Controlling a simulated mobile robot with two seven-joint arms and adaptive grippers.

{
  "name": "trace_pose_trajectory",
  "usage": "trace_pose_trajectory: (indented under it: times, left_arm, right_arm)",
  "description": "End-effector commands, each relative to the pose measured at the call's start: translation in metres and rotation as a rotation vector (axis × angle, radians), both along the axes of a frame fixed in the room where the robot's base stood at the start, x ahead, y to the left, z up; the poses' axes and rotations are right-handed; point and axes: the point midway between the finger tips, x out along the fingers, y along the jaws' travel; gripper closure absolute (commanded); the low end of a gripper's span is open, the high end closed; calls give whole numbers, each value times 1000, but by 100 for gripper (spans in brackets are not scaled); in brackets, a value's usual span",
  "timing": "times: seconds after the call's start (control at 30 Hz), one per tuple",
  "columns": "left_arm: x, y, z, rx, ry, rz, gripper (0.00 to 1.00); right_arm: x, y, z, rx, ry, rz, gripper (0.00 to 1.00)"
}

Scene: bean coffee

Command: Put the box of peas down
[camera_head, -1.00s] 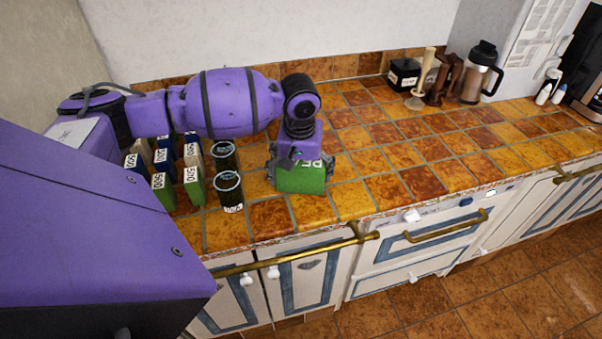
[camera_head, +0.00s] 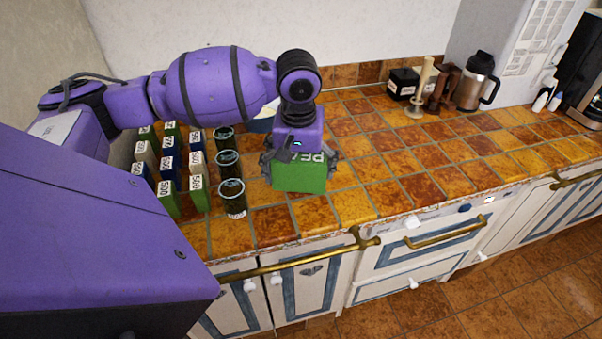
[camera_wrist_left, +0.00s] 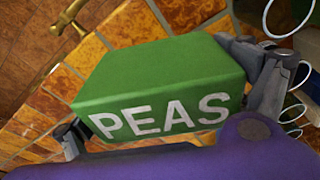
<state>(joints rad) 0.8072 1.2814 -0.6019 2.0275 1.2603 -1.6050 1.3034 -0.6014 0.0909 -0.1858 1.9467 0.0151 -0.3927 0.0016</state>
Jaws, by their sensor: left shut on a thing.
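The green box of peas (camera_head: 299,177) is in the head view, over the tiled counter to the right of the dark jars. Its white PEAS lettering shows clearly in the left wrist view (camera_wrist_left: 165,75). My left gripper (camera_head: 300,160) is shut on the box from above, with one finger at each end. The wrist view shows the fingers (camera_wrist_left: 172,112) at both ends of the box. The box looks level and close to the counter tiles, but I cannot tell whether its underside touches them. My right gripper is not in view.
Several dark glass jars (camera_head: 230,199) stand in a row left of the box, with rows of small numbered boxes (camera_head: 166,197) beyond. A bowl (camera_head: 262,123) is partly hidden behind my arm. Right of the box, the tiled counter (camera_head: 400,160) is clear. A coffee pot (camera_head: 474,85) stands farther back.

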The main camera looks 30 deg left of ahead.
Motion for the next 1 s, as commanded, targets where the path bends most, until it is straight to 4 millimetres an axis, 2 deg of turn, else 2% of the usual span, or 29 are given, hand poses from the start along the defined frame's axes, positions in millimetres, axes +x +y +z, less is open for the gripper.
trace_pose_trajectory:
  times: [0.03,0.2,0.43,0.67,0.8,1.0]
  left_arm:
    - [-12,-5,13,2,-8,-5,49]
    - [-49,-21,29,1,-7,-3,49]
    - [-77,-33,41,1,-4,-4,49]
    - [-84,-36,36,-3,0,-113,49]
    - [-75,-63,27,-5,-3,-275,49]
    - [-63,-110,26,-4,-5,-437,49]
  right_arm:
    - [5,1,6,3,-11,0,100]
    - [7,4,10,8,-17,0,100]
    - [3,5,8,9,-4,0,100]
    - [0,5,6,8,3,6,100]
    - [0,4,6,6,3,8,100]
    - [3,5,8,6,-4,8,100]
